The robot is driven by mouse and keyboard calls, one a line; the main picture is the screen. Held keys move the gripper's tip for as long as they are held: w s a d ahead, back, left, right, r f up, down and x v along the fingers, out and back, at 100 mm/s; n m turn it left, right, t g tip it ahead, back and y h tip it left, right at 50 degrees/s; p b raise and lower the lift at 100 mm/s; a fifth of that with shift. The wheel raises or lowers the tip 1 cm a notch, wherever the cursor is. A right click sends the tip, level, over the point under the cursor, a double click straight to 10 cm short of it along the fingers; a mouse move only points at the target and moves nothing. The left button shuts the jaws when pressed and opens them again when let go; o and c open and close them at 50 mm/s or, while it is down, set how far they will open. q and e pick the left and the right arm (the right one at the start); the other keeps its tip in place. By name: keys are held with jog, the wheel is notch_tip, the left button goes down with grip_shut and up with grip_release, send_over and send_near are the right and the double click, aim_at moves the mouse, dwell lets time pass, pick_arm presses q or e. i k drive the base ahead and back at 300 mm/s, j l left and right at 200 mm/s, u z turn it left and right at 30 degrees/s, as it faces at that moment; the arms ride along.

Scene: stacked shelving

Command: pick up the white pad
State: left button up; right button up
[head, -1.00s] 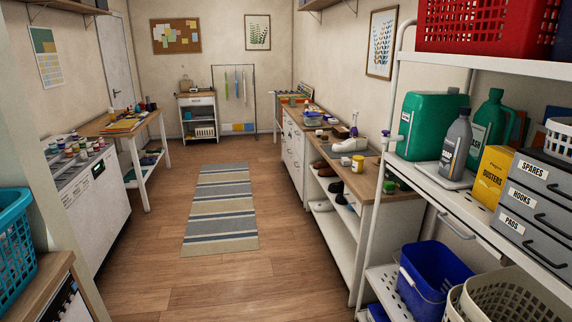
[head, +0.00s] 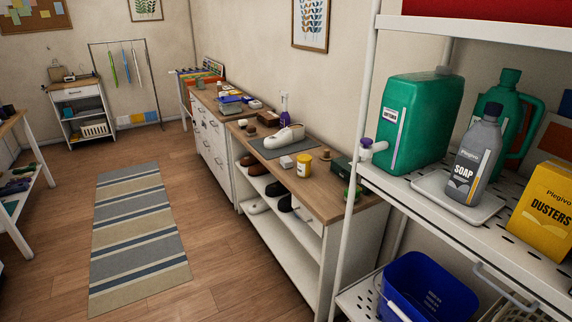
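A small white block (head: 286,162) lies on the wooden counter (head: 331,190) at the middle right, between a grey mat (head: 277,146) and a yellow jar (head: 303,166). It may be the white pad, but it is too small to tell. A white shoe (head: 284,137) stands on the mat. Neither of my grippers shows in the head view, so their state is hidden.
On the right, a white metal shelf (head: 364,180) holds a green canister (head: 414,118), a grey soap bottle (head: 473,160) on a white tray (head: 432,184) and a yellow dusters box (head: 546,212). A blue bucket (head: 425,285) is below. The floor (head: 215,250) around the striped rug (head: 138,230) is clear.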

aim_at(286, 162)
jog(key=i+j, duration=0.2)
jog(key=i, duration=0.3)
jog(key=i+j, duration=0.2)
jog(key=i, duration=0.25)
jog(key=i+j, duration=0.25)
jog(key=i, duration=0.25)
jog(key=i+j+z, duration=0.1)
jog(key=i, duration=0.4)
jog(key=i+j, duration=0.35)
jog(key=i+z, duration=0.1)
jog(key=z, duration=0.3)
jog(key=i+j+z, duration=0.1)
jog(key=z, duration=0.3)
jog(key=i+j+z, duration=0.1)
jog(key=z, duration=0.35)
jog(key=i+j+z, duration=0.1)
jog(key=z, duration=0.3)
jog(key=k+j, duration=0.05)
jog(key=j, duration=0.05)
